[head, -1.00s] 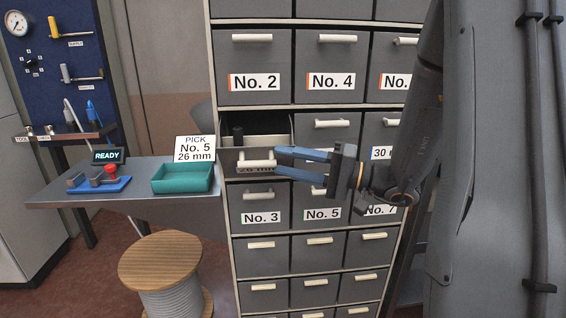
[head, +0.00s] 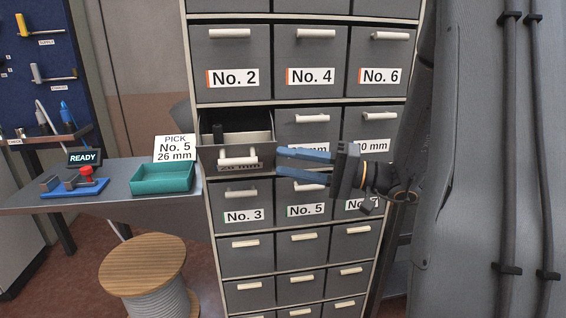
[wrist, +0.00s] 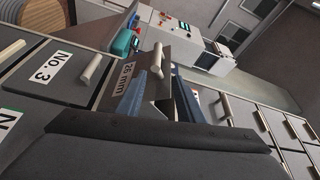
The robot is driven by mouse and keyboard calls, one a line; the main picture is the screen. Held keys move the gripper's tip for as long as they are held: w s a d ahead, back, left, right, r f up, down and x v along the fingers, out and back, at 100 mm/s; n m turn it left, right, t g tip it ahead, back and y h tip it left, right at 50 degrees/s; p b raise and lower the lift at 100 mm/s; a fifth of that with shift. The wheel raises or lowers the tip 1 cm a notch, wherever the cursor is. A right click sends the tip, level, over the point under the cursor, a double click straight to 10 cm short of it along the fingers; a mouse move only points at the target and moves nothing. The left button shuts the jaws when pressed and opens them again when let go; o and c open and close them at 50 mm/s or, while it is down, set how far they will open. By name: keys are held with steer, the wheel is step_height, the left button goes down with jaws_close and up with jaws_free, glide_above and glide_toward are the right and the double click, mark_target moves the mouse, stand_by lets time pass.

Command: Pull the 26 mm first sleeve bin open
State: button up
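The 26 mm bin (head: 265,153) stands pulled out from the cabinet, its inside showing from above. A dark upright sleeve-like piece (head: 218,132) is at its back left. Its pale handle (head: 238,157) is free of the fingers. My gripper (head: 276,161) is open, its blue fingers apart, just right of the handle in the head view. In the wrist view the handle (wrist: 157,58) lies beyond and between the two spread fingers (wrist: 158,85), and the 26 mm label (wrist: 126,78) shows beside the left finger. My gripper holds nothing.
Closed drawers surround the bin, including No. 3 (head: 242,205) below and No. 2 (head: 232,62) above. A side table (head: 115,190) at left carries a teal tray (head: 163,178) and a sign reading No. 5, 26 mm (head: 175,148). A wooden-topped spool (head: 142,262) stands on the floor.

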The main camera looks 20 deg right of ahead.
steer(key=shift+v, duration=2)
steer(key=shift+f+b, duration=0.2)
steer(key=shift+b, duration=0.1)
